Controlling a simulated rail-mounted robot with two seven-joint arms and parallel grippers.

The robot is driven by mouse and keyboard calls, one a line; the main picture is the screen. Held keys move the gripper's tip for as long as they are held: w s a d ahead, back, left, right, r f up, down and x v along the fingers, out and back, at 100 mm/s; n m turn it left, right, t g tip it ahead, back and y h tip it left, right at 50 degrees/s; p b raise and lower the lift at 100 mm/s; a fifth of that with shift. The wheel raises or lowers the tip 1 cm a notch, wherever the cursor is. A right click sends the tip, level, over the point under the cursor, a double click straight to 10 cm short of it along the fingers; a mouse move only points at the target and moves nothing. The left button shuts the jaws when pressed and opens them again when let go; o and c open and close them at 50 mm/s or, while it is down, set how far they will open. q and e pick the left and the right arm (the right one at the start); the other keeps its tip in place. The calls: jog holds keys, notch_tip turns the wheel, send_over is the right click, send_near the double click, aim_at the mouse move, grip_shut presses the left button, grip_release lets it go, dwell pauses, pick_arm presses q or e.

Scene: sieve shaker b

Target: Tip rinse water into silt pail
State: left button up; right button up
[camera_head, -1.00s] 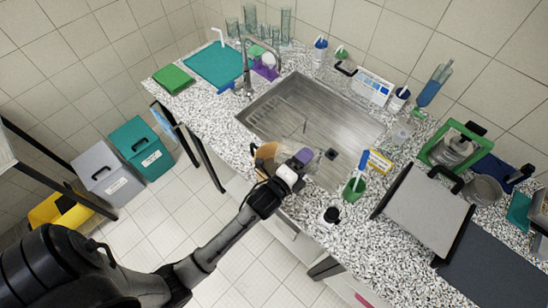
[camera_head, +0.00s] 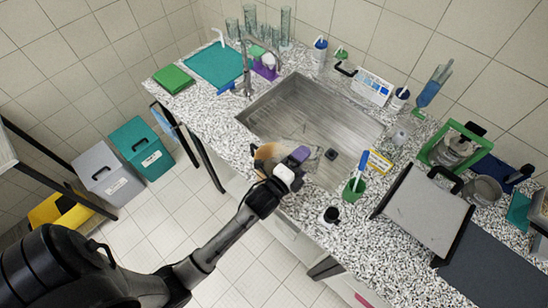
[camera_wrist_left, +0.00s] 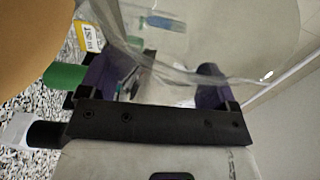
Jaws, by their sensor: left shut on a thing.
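My left gripper (camera_head: 295,163) is at the front edge of the sink (camera_head: 345,97), in front of its basin. In the left wrist view its purple fingers (camera_wrist_left: 155,88) are shut on a clear, see-through vessel (camera_wrist_left: 200,40). The vessel shows only faintly in the head view, and I cannot tell its water level there. A tan rounded thing (camera_head: 265,153) sits just left of the gripper at the sink's front edge, partly hidden by it. It fills the upper left of the wrist view (camera_wrist_left: 30,35). I cannot tell whether it is the silt pail. My right gripper is out of view.
A green cup (camera_head: 354,189) with a blue-topped tool stands right of the gripper, near a yellow box (camera_head: 377,164) and a dark-capped bottle (camera_head: 331,215). Grey (camera_head: 107,178) and teal (camera_head: 142,147) bins stand on the floor at left.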

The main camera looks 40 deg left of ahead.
pick_arm(q)
jog(key=shift+s+a+r+n, duration=0.1)
jog(key=shift+a+r+n, duration=0.05)
jog(key=shift+r+n, duration=0.15)
jog(key=shift+f, duration=0.1)
